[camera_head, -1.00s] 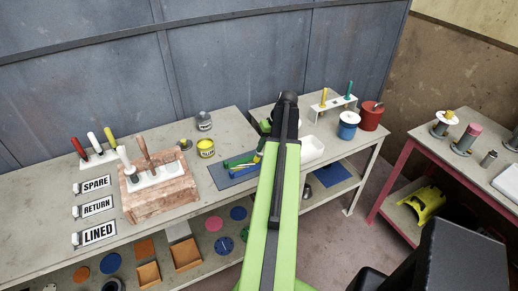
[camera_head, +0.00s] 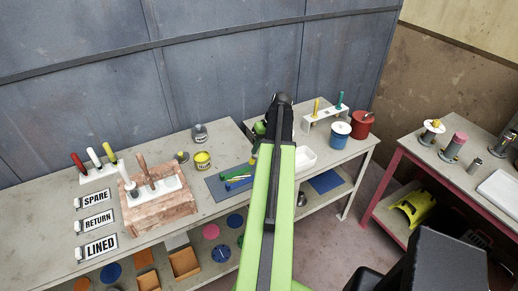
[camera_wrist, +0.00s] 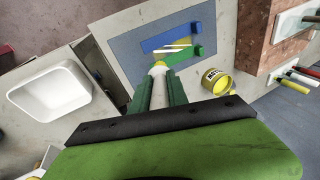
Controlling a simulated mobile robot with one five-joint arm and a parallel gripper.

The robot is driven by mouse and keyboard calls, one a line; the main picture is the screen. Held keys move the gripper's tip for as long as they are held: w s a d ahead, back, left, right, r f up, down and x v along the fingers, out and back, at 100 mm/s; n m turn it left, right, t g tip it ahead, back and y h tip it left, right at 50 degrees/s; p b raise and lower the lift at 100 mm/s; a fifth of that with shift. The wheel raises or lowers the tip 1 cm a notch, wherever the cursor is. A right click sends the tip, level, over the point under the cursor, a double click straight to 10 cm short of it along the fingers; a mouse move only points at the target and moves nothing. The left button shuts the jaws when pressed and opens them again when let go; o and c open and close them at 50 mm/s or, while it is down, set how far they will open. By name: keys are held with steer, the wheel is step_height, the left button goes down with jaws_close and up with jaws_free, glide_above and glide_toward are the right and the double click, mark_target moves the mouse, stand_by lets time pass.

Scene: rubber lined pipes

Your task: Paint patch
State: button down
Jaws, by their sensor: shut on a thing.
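My gripper (camera_wrist: 157,88) is shut on a pale, slim tool with a yellow tip (camera_wrist: 158,65), which looks like a brush. The tip points at the near edge of a grey-blue mat (camera_wrist: 130,42); whether it touches is unclear. On the mat lie a blue bar (camera_wrist: 172,38) and a green bar (camera_wrist: 165,57), with a yellow streaked patch (camera_wrist: 173,47) between them. An open can of yellow paint (camera_wrist: 217,80) stands right of the gripper in the wrist view; it also shows in the head view (camera_head: 202,160).
A white tray (camera_wrist: 50,88) lies left of the gripper in the wrist view. A brick-like block (camera_head: 160,208) with upright tools stands on the left bench. Blue (camera_head: 340,134) and red (camera_head: 361,125) pots and a small rack (camera_head: 328,112) stand on the bench to the right.

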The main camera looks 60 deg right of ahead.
step_height(320, 180, up, 3)
steer(key=p, duration=0.3)
